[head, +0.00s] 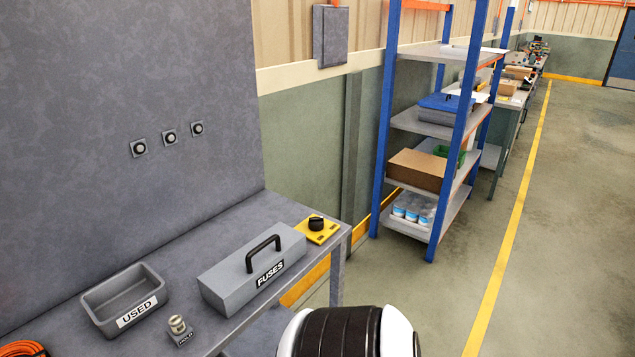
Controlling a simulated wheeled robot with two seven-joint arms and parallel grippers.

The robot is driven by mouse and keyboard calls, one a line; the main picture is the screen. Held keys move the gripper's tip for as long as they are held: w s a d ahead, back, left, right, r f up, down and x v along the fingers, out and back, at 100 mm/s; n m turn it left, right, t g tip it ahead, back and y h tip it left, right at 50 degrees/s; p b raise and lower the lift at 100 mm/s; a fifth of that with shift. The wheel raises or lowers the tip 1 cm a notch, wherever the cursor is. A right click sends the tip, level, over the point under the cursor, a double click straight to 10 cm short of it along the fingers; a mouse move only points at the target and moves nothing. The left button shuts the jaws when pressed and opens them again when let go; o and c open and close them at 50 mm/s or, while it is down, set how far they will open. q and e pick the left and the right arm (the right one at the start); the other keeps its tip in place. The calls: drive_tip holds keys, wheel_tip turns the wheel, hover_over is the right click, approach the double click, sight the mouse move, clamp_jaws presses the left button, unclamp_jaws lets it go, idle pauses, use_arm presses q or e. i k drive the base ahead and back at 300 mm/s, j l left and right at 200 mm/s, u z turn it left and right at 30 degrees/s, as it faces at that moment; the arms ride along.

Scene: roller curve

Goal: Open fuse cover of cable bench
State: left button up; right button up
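The cable bench (223,230) is a grey table with a tall grey back panel at the left of the head view. A grey box (232,280) labelled FUSES sits on it, with a black arched handle (263,253) on its top; it looks closed. No separate part labelled as a fuse cover shows. A black and white rounded part of my own arm (350,332) is at the bottom middle, in front of the bench's right end. Neither gripper shows in the head view.
A grey bin (126,299) labelled USED, a small fuse-like part on a holder (178,328), an orange cable coil (22,348) and a yellow plate with a black knob (316,229) are on the bench. Blue-framed shelves (455,130) stand behind. The floor at right is clear.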

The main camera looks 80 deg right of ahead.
sight(230, 284)
drive_tip(key=z, duration=2)
